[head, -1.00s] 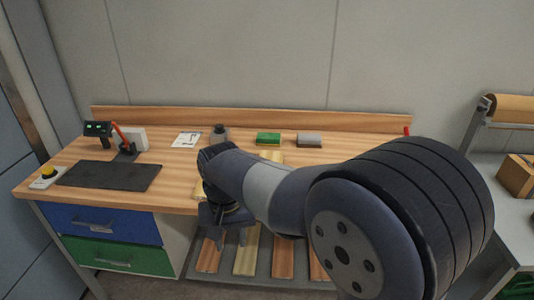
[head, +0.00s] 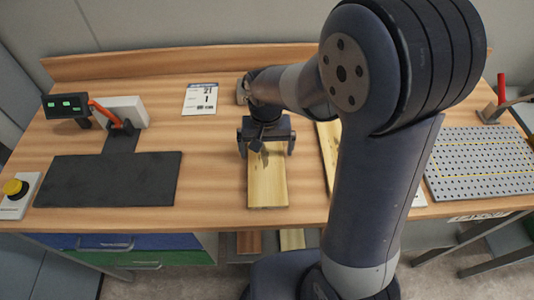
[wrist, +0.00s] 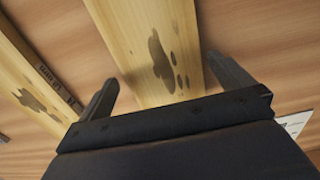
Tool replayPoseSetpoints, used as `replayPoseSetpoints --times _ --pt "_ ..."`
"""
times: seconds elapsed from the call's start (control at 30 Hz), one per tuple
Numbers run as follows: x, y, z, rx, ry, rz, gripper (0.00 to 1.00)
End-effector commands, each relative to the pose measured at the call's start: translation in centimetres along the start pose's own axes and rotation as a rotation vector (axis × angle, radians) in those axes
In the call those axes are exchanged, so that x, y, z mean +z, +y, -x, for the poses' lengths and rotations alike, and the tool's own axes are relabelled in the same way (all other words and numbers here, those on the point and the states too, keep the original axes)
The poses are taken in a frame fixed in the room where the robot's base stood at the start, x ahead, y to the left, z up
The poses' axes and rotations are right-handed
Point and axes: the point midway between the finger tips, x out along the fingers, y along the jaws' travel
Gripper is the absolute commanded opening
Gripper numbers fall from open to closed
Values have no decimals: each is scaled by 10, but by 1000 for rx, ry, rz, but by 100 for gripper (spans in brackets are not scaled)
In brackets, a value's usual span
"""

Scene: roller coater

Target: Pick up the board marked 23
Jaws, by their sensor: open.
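A pale yellow wooden board (head: 267,188) lies lengthwise on the workbench in the head view. It fills the middle of the wrist view (wrist: 155,45), with dark blotches on its top. A second pale board (head: 328,150) lies to its right, largely hidden by my arm; a similar blotched board (wrist: 25,80) shows at the left of the wrist view, with small dark print on its side. I cannot read a 23 on either. My gripper (head: 267,148) is open and empty above the first board, its fingers on either side of it in the wrist view (wrist: 167,84).
A dark mat (head: 108,180), a device with a red lever (head: 108,112) and a yellow button box (head: 15,192) are at the left. A paper card (head: 200,99) lies at the back. A perforated metal plate (head: 482,162) is at the right. Bare bench separates the mat and boards.

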Motion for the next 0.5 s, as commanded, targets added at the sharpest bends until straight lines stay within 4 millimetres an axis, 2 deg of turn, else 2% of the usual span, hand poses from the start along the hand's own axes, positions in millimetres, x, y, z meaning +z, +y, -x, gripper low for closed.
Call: replayPoseSetpoints --times 0.13,0.37,0.5 --pt "1 0 -13 1 -2 0 100" --pt "0 0 -14 0 0 0 100" --pt "0 0 -14 0 0 -1 89"
